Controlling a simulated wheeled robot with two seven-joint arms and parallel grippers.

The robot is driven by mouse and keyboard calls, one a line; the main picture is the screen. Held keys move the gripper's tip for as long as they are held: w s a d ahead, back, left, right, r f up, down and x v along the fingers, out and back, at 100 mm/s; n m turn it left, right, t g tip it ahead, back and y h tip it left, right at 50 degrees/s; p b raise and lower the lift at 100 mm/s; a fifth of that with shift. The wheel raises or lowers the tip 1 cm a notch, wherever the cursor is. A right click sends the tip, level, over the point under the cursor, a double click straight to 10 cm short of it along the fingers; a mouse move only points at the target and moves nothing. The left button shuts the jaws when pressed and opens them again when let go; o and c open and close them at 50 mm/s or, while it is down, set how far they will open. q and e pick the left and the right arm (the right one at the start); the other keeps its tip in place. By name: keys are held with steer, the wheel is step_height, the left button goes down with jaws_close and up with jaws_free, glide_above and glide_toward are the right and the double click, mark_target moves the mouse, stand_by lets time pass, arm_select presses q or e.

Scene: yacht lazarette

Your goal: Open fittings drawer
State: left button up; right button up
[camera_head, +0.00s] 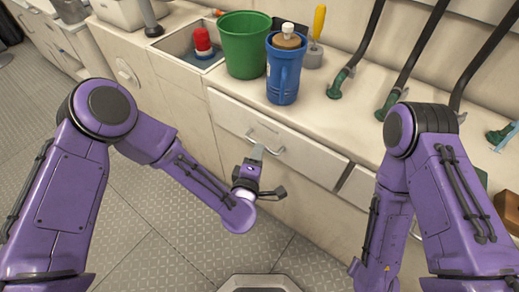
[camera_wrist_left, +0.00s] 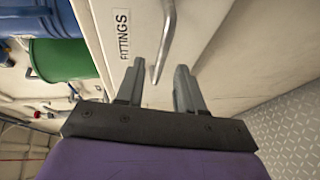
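The fittings drawer (camera_head: 310,154) is a pale front in the counter, and it looks shut. Its label "FITTINGS" (camera_wrist_left: 122,34) shows in the left wrist view. The drawer's metal bar handle (camera_head: 262,139) also shows in the left wrist view (camera_wrist_left: 166,35). My left gripper (camera_head: 257,151) is at the handle. In the left wrist view the gripper (camera_wrist_left: 160,70) has its fingers apart, with the end of the handle between them and gaps on both sides. My right gripper is out of view; only the right arm shows.
A green bucket (camera_head: 245,48) and a blue jug (camera_head: 284,75) stand on the counter above the drawer. A sink (camera_head: 181,44) with a red-topped item (camera_head: 203,42) is to their left. Several dark hoses (camera_head: 410,55) rise at right. The metal floor (camera_head: 160,235) in front is clear.

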arm_select(q)
steer(key=x, duration=0.3)
steer(key=shift+w, duration=0.1)
steer(key=shift+c, duration=0.3)
jaws_close()
steer(key=shift+f, duration=0.1)
